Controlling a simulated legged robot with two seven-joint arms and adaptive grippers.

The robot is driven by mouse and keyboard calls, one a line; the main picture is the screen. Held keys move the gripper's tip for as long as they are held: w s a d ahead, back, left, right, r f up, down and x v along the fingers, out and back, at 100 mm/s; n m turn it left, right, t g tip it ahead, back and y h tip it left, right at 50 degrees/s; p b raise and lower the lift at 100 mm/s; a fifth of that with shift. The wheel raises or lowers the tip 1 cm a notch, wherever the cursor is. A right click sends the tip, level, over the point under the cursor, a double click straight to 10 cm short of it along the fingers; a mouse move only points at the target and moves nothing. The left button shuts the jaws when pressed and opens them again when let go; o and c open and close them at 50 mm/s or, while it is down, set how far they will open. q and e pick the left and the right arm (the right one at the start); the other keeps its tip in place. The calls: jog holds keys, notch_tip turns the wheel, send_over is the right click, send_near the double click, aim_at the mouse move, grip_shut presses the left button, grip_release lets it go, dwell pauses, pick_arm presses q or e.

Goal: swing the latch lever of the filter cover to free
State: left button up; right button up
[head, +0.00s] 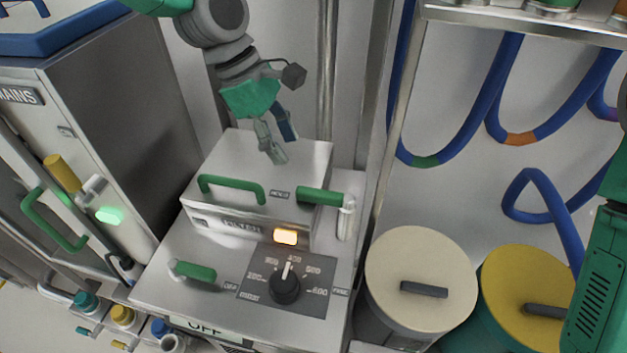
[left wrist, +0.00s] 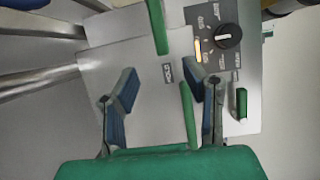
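The filter cover (head: 225,217) is a metal box with a green handle (head: 230,188) on its left side, also in the left wrist view (left wrist: 188,115). The green latch lever (head: 322,197) lies across the cover's right edge, pointing left from a metal post (head: 346,218). It also shows at the top of the left wrist view (left wrist: 157,27). My left gripper (head: 283,146) hangs above the back of the cover, behind the lever. In the left wrist view its fingers (left wrist: 154,90) are spread apart with nothing between them. My right gripper is out of view.
In front of the cover are a lit amber lamp (head: 285,236), a dial knob (head: 285,288) and a second green lever (head: 195,271). A dark cabinet (head: 125,120) stands left. Two lidded drums (head: 420,260) (head: 520,285) stand right. A metal pole (head: 328,70) rises behind the cover.

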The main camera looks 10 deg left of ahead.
aim_at(310, 190)
pick_arm(q)
jog(key=x, duration=1.2)
jog(key=shift+d, duration=0.1)
jog(key=shift+r, duration=0.1)
jog(key=shift+c, duration=0.4)
grip_shut()
